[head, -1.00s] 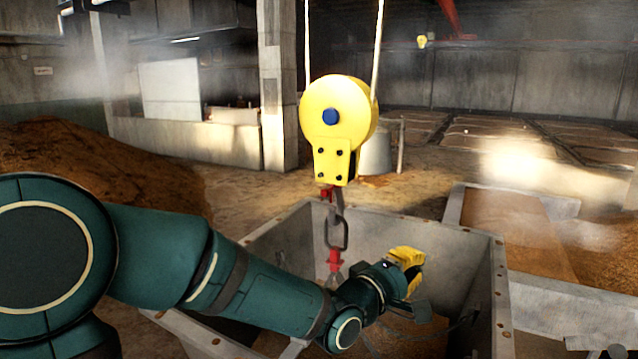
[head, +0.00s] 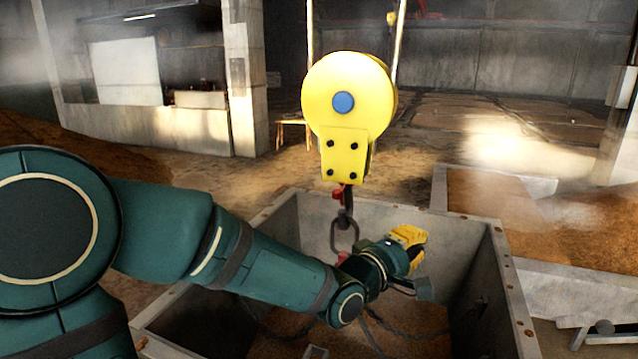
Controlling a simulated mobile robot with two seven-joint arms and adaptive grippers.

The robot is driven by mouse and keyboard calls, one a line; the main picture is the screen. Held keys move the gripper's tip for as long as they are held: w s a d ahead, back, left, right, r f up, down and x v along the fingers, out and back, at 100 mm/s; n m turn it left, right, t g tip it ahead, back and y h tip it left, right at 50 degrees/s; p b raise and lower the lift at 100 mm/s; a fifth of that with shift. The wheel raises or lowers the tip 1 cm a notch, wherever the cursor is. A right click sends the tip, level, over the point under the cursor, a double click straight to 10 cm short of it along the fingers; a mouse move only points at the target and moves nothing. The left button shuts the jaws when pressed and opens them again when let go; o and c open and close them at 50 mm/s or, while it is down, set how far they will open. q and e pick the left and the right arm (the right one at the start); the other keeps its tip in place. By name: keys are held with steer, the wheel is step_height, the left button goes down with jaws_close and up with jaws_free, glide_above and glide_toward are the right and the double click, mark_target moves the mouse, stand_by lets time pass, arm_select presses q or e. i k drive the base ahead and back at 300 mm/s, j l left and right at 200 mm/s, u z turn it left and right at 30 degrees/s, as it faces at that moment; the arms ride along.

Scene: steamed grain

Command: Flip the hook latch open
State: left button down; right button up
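A yellow pulley block (head: 345,112) with a blue hub hangs from two cables in the middle of the head view. Below it hangs a dark metal hook (head: 344,232) with a red latch part (head: 339,191) at its top. Another red part (head: 342,258) shows at the hook's lower end, partly behind my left wrist. My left gripper (head: 418,262), with yellow on its upper side, is to the right of the hook and over the open metal bin. Its fingertips are turned away, so their opening is unclear. My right gripper is not in view.
The grey metal bin (head: 262,215) has a bolted rim and grain inside, with dark cables or chains hanging in it. A grain-filled trough (head: 500,195) lies to the right. A grain heap (head: 60,155) is at the left.

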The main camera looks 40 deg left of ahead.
mark_target(337, 194)
steer(key=j+z, duration=0.1)
steer(key=j, duration=0.6)
steer(key=k+j, duration=0.1)
steer(key=j, duration=0.55)
steer(key=k+j+z, duration=0.15)
steer(key=j, duration=0.55)
steer(key=i, duration=0.05)
